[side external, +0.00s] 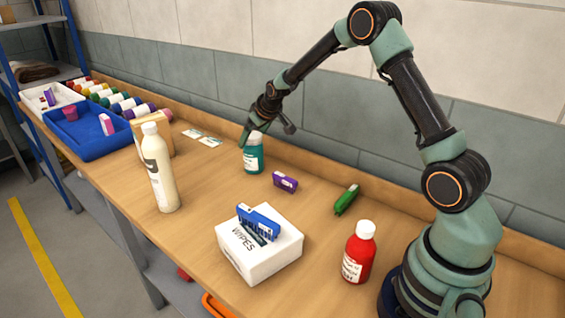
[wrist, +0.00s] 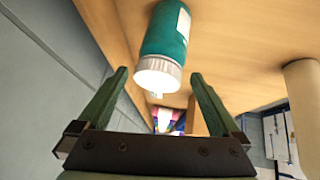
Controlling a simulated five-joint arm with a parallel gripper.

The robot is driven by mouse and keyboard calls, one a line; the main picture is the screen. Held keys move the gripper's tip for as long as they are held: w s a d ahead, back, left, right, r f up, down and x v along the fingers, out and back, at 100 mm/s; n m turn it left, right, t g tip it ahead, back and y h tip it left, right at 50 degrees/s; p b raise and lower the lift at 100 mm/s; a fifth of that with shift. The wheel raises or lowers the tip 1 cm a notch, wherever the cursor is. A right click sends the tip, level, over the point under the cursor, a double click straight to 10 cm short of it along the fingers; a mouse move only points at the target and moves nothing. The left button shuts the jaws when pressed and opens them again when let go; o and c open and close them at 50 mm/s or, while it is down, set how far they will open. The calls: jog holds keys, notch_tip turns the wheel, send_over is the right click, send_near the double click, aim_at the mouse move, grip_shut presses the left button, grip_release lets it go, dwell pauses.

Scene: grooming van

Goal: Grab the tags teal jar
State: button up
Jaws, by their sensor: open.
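The teal jar (side external: 253,158) with a white lid and a white label stands upright on the bench near the back edge. In the wrist view the teal jar (wrist: 166,40) is at the top centre, lid toward my gripper. My gripper (side external: 268,128) is just above and beside the jar's lid in the side view. In the wrist view my gripper (wrist: 158,75) is open, with its fingers apart and the lid showing just beyond and between the tips. I cannot tell whether a finger touches the jar.
A purple box (side external: 285,182) lies close to the jar at right. A cream bottle (side external: 160,170) stands left. A white wipes box (side external: 258,252) with a blue item on it, a red bottle (side external: 358,252) and a green item (side external: 346,199) are nearer my base. The wall runs behind.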

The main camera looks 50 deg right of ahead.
jog(key=shift+x, duration=2.55)
jog(key=shift+r, duration=0.1)
jog(key=c, duration=1.4)
